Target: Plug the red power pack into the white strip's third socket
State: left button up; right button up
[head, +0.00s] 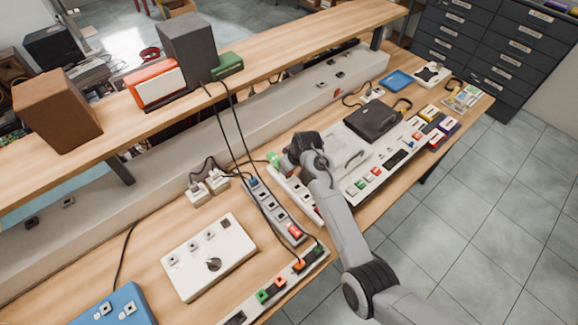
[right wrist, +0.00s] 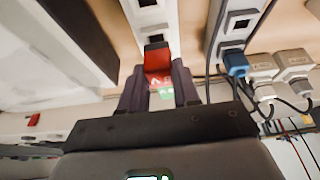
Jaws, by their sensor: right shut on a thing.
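The red power pack (right wrist: 157,57) is between the two fingers of my right gripper (right wrist: 158,80), which is shut on it. In the right wrist view the pack overlaps the near end of the white strip (right wrist: 151,14), below a visible dark socket. I cannot tell whether it touches the strip or is plugged in. In the head view my right gripper (head: 294,156) is over the far end of the white strip (head: 293,193), and the red pack is hidden there. My left gripper is not in view.
A grey strip (head: 268,206) with a blue plug (right wrist: 235,64) runs beside the white strip. White adapters (right wrist: 276,66) with black cables sit near it. A white panel (head: 209,256) lies left on the bench. Two black cables hang from the shelf (head: 280,53).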

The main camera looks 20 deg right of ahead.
pick_arm(q)
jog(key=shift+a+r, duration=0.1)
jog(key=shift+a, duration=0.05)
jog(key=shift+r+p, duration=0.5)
jog(key=shift+p, duration=0.1)
dwell(0.7)
dwell(0.4)
pick_arm(e)
jog(key=shift+d+f, duration=0.1)
jog(key=shift+f, duration=0.25)
dwell(0.4)
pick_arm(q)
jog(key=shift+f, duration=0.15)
pick_arm(e)
jog(key=shift+s+f, duration=0.1)
jog(key=shift+f, duration=0.3)
dwell(0.8)
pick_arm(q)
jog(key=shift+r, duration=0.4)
pick_arm(e)
jog(key=shift+f, duration=0.1)
pick_arm(q)
jog(key=shift+p, duration=0.3)
dwell(0.7)
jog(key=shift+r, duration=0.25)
dwell(0.4)
